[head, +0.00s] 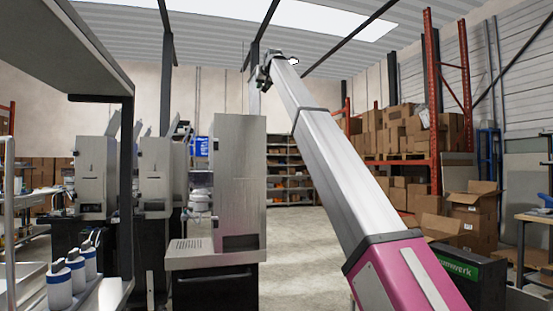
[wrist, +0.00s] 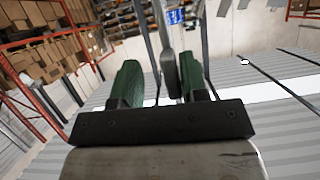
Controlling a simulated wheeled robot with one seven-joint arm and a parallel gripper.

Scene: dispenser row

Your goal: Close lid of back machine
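Three grey machines stand in a row in the head view: a near one (head: 240,180), a middle one (head: 155,175) and a far one (head: 96,172). I cannot tell which is the back machine. A narrow grey panel (head: 254,98), apparently a raised lid, stands above the near machine. Tilted lids rise over the middle machine and the far one (head: 112,122). My gripper (head: 264,76) is high beside the near panel. In the wrist view my gripper (wrist: 159,62) has its green fingers apart, with a grey rounded edge (wrist: 169,72) between them, nearer the right finger; contact is unclear.
A shelf frame (head: 125,180) with white bottles (head: 75,272) stands at the left. Red racking (head: 436,110) and cardboard boxes (head: 472,215) are at the right. The floor (head: 300,230) behind my arm is clear.

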